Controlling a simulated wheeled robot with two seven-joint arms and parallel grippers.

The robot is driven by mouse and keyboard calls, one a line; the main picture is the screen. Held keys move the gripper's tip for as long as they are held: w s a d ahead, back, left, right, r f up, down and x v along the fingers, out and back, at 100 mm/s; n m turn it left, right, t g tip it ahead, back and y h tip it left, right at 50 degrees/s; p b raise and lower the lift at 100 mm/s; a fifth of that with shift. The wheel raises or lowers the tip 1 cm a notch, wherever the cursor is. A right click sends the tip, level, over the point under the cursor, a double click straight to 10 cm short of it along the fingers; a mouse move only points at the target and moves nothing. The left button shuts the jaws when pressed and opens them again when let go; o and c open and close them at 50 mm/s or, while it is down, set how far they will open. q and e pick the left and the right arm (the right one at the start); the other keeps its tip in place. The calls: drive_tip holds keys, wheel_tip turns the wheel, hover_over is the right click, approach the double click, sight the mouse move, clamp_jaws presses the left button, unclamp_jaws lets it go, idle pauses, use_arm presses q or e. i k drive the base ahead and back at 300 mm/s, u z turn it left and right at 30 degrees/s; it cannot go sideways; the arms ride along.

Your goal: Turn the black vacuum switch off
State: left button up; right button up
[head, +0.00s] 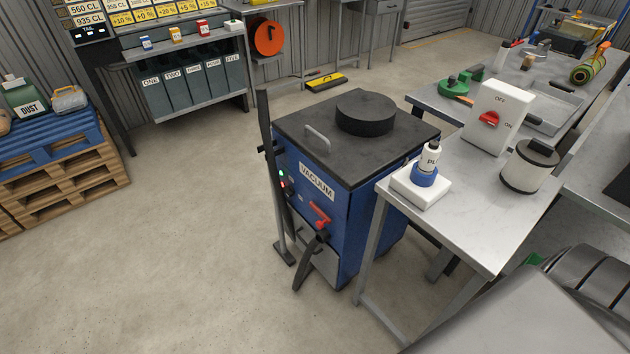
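The blue vacuum (370,215) stands on the floor in the middle of the head view, with a dark top and a white VACUUM label (317,181). On its front left edge are a lit green light (282,173) and a small red spot (283,184). Dark parts sit close by, too small to tell which is the black switch or how it is set. A red handle (319,214) is on the front, lower down. Neither of my grippers shows.
A black upright pole (268,150) and a black hose end (309,262) are in front of the vacuum. A metal table (470,217) at its right holds a white OFF/ON box (497,117) with a red knob, a bottle and a canister.

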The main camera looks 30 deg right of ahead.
sight(289, 190)
drive_tip(key=z, duration=0.3)
drive_tip(key=i, duration=0.4)
drive_tip(key=z, duration=0.3)
drive_tip(key=k, duration=0.5)
drive_tip(key=u, duration=0.7)
drive_tip(key=i, duration=0.7)
drive_tip(key=z, duration=2.2)
